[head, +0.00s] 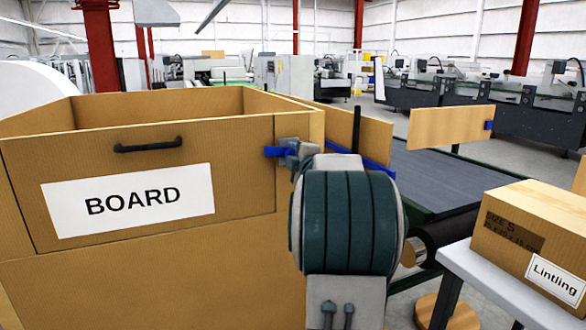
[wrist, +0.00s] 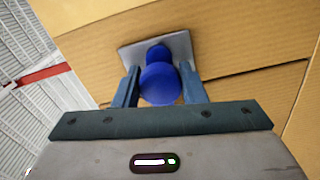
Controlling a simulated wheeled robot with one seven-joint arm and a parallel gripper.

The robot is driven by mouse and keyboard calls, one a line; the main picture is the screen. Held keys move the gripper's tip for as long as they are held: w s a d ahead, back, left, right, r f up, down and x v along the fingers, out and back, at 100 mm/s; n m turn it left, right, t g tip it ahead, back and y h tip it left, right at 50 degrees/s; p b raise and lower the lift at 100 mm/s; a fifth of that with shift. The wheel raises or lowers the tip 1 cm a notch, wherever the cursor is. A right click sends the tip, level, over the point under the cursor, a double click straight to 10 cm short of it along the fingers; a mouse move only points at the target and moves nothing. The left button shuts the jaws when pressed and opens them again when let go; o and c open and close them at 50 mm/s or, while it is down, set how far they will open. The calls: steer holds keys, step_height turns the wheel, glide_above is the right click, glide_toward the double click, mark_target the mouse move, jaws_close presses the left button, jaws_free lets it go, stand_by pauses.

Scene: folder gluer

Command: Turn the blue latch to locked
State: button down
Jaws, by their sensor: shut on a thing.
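The blue latch (head: 272,152) is on the right edge of the front of a cardboard-brown bin marked BOARD (head: 20,185). In the wrist view the latch (wrist: 160,84) shows as a rounded blue knob on a grey plate (wrist: 180,46). My gripper (wrist: 158,88) has one finger on each side of the knob and is shut on it. In the head view my gripper (head: 295,152) is at the latch, and my arm hides part of it. The latch's blue end points left, roughly level, in the head view.
The bin front has a black handle (head: 148,146) and a white BOARD label (head: 128,201). To the right are a conveyor (head: 440,180), a raised brown panel (head: 450,128), and a Lintling box (head: 535,245) on a white table (head: 500,285).

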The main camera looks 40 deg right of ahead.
steer(key=shift+f+n+b, duration=0.1)
steer(key=shift+n+b, duration=0.7)
steer(key=shift+n, duration=0.2)
steer(key=c, duration=0.9)
jaws_free()
steer(key=shift+s, duration=0.1)
steer(key=v, duration=1.3)
steer(key=shift+s, duration=0.35)
